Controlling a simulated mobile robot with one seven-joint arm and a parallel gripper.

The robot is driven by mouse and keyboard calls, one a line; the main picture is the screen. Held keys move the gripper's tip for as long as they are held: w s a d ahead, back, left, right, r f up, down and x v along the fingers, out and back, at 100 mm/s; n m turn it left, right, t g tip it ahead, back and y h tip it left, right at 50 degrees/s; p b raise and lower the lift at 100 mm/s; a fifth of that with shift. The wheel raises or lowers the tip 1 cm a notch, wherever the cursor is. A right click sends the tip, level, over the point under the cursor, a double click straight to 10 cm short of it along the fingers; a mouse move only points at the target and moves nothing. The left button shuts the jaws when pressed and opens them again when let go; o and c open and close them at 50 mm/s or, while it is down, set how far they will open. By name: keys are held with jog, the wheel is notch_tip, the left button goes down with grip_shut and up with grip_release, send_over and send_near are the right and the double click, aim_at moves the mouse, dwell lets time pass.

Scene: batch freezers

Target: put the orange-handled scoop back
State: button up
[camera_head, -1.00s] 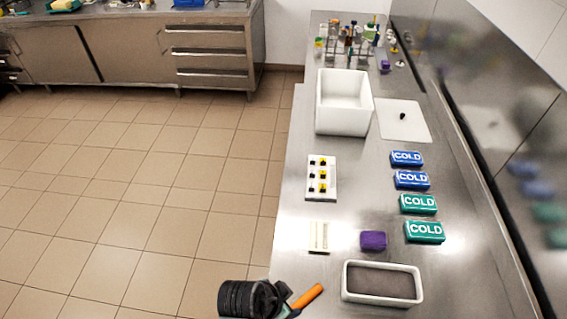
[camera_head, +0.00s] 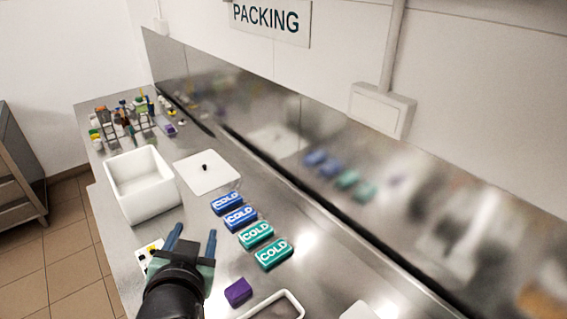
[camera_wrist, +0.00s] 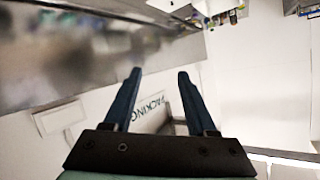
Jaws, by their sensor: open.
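My gripper (camera_head: 194,236) is open with nothing between its two blue fingers. It is raised over the counter, in front of the ice packs and white box in the head view. In the wrist view my gripper (camera_wrist: 160,72) also shows empty, with the wall and the PACKING sign beyond its fingers. The orange-handled scoop is not visible in either current view. A white-rimmed tray (camera_head: 292,294) is cut off at the bottom edge of the head view, so most of its inside is hidden.
Blue and green COLD packs (camera_head: 256,235) lie in a row. A white box (camera_head: 120,170) stands behind, its lid (camera_head: 208,173) beside it. A purple block (camera_head: 238,291) is near the tray. A rack of tubes (camera_head: 120,120) stands at the far end. The reflective wall bounds the right.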

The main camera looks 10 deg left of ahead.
jog(key=w+d+r+t, duration=0.2)
jog(key=d+r+t, duration=0.15)
jog(key=r, duration=0.55)
jog(key=w+d+r+t, duration=0.15)
jog(key=d+r, duration=0.25)
jog(key=r, duration=0.4)
jog(key=s+d+r+t+h, duration=0.1)
jog(key=s+d+r+t, duration=0.2)
jog(key=r, duration=0.5)
jog(key=s+d+r+t+h, duration=0.2)
jog(key=s+d+r+t, duration=0.1)
jog(key=d+r, duration=0.3)
jog(key=s+d+r+t+h, duration=0.2)
jog(key=s+d+r, duration=0.3)
jog(key=r, duration=0.5)
jog(key=shift+s+r+t, duration=0.15)
jog(key=shift+r+t, duration=0.15)
jog(key=shift+t, duration=0.5)
jog(key=shift+d, duration=0.1)
notch_tip(320, 180, down, 6)
jog(key=b, duration=0.6)
